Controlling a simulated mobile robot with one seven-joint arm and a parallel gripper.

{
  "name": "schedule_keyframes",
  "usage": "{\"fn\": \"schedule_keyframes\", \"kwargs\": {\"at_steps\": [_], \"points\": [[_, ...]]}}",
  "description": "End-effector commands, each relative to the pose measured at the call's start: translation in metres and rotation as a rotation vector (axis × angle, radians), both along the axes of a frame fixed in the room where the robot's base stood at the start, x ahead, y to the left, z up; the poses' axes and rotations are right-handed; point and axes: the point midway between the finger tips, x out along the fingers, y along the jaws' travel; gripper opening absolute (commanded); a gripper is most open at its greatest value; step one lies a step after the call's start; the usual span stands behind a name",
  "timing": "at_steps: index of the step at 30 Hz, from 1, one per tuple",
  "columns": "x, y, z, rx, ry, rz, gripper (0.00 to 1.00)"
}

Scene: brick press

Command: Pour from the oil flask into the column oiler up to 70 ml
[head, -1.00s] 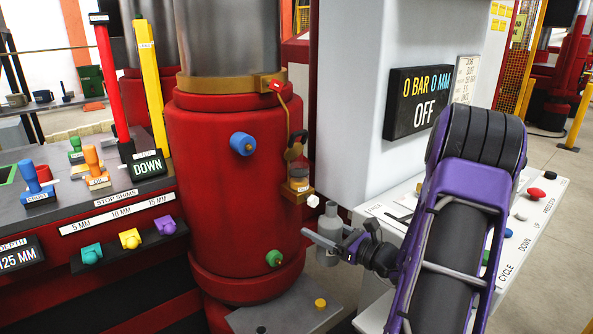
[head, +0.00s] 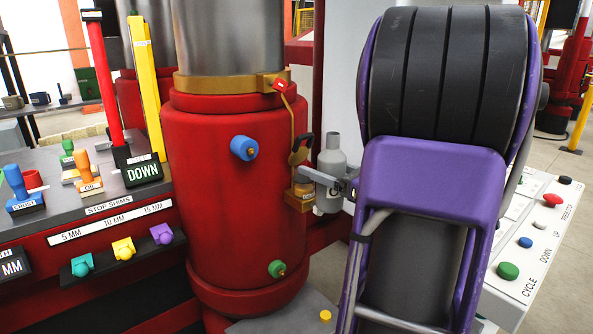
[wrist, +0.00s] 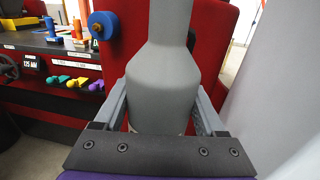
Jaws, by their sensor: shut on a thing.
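The oil flask (head: 331,157) is a grey bottle with a narrow neck, upright beside the red column. My gripper (head: 330,184) is shut on its body and holds it up. In the wrist view the flask (wrist: 165,75) stands between both fingers, its top cut off by the frame. The column oiler (head: 303,195) is a small cup on a brass bracket at the column's right side. The flask and a finger partly cover it. The flask is just right of it in the head view; I cannot tell whether they touch. The oil level is not readable.
The red column (head: 220,190) carries a blue knob (head: 244,148) and a green knob (head: 277,268). A shim panel (head: 110,224) with levers and coloured knobs stands left. A white control console (head: 530,235) with buttons is at right. My arm hides much of the right side.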

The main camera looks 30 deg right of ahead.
Motion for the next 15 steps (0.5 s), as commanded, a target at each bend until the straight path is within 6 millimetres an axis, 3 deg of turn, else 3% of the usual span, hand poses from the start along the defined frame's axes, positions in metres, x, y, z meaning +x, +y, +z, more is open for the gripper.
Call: {"fn": "schedule_keyframes", "kwargs": {"at_steps": [15], "points": [[0.0007,0.0004,-0.0017,-0.001,0.042,0.002,0.00]]}}
